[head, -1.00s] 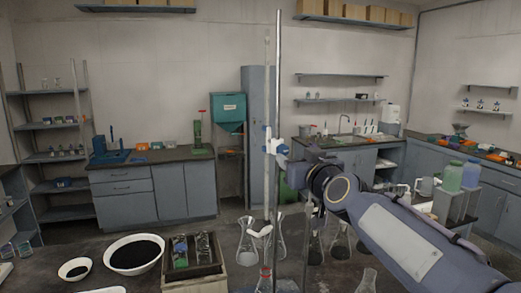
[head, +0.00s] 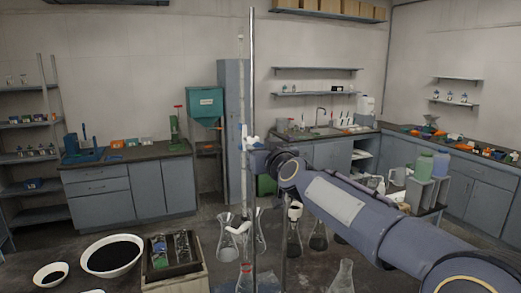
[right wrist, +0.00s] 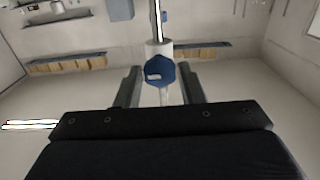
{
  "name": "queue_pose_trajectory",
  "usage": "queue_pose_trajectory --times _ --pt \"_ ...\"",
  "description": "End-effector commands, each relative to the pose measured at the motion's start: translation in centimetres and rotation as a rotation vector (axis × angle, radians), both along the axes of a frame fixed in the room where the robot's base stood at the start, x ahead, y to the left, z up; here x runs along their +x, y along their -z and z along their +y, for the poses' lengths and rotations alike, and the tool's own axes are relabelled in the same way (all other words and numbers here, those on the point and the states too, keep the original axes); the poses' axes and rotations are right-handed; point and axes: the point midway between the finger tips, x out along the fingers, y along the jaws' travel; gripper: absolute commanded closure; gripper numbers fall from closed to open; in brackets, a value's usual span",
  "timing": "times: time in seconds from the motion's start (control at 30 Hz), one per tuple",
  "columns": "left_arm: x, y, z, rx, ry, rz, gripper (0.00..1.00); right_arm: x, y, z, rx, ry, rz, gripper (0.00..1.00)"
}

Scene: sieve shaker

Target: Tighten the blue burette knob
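The blue burette knob (right wrist: 159,72) shows in the right wrist view as a faceted blue piece with a small white mark, in front of the white clamp body and metal rod. My right gripper (right wrist: 160,86) is open, its two dark fingers either side of the knob with a gap on each side. In the head view the glass burette (head: 242,90) stands upright beside the rod (head: 252,70), and blue parts show at the white clamp (head: 252,142). My right gripper (head: 262,158) is close at the clamp's right side, its fingers mostly hidden. My left gripper is out of view.
Several flasks stand around the rod, including one with a red rim (head: 245,278) below the burette. Bottles (head: 424,167) stand right, behind my arm.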

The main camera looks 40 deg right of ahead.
Motion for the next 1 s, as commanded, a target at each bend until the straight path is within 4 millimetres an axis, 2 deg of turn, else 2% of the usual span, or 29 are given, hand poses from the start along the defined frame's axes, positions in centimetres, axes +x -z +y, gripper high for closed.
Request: queue_pose_trajectory --times 0.03,0.2,0.57,1.0 --pt "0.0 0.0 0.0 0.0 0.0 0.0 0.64 -0.01 0.01 0.0 0.0 0.0 0.0 0.72" --pt "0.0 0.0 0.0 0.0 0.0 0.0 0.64 -0.02 0.01 0.01 0.0 0.0 0.0 0.91" --pt "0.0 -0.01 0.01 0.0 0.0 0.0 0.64 -0.01 0.01 0.03 0.071 -0.001 -0.022 0.91" --pt "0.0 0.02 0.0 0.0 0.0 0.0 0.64 -0.04 0.07 -0.09 0.412 -0.001 -0.13 0.91"
